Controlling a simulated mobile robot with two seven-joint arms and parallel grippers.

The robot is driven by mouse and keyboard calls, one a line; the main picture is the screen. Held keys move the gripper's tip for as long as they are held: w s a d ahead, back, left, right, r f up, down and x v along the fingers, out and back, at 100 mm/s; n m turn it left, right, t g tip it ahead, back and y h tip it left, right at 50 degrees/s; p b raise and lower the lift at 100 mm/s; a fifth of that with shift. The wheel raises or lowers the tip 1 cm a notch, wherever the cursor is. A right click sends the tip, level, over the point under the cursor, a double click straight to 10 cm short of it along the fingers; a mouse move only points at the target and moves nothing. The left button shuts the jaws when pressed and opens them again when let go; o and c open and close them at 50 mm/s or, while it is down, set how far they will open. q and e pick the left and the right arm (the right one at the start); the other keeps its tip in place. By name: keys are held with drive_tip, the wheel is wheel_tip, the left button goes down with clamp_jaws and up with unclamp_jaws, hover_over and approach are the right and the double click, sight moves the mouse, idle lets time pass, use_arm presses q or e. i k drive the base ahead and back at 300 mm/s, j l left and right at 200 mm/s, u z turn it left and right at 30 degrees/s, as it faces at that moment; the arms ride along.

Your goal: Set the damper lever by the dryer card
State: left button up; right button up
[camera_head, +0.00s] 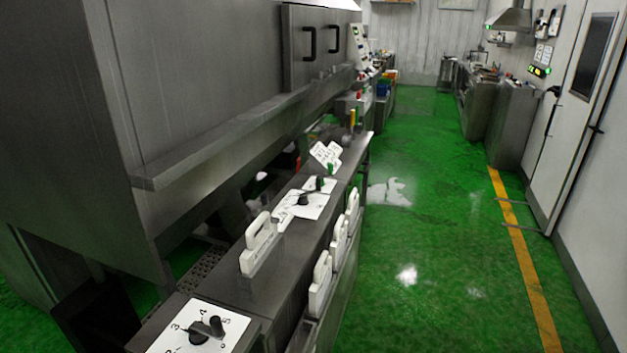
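A white plate (228,322) with printed numbers, 3, 4 and 5 among them, lies on the steel counter at the bottom left. A black lever (205,330) is mounted on it, its rounded end towards the 5. A second white plate (314,208) further along carries a black knob (303,199) and another dark knob (319,183). A small white card (325,155) with black marks stands tilted behind it, a green piece beside it. Its writing is too small to read. I cannot tell which control is the damper lever. Neither gripper is in view.
A large steel machine (200,80) with a protruding ledge (230,137) overhangs the counter on the left. Several white handles, one on top (259,243) and others along the counter's right side (320,284), stick out. The green floor (440,240) to the right is clear.

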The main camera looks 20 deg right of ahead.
sight(303, 198)
drive_tip(key=i+l+u, duration=0.1)
drive_tip(key=l, duration=0.3)
drive_tip(key=i+l+u, duration=0.1)
drive_tip(key=l, duration=0.35)
drive_tip(key=i+l+u, duration=0.1)
drive_tip(key=l, duration=0.3)
drive_tip(key=i+l+u, duration=0.1)
drive_tip(key=l, duration=0.35)
drive_tip(key=i+l+u, duration=0.1)
drive_tip(key=l, duration=0.4)
drive_tip(key=i+j, duration=0.05)
drive_tip(key=i, duration=0.05)
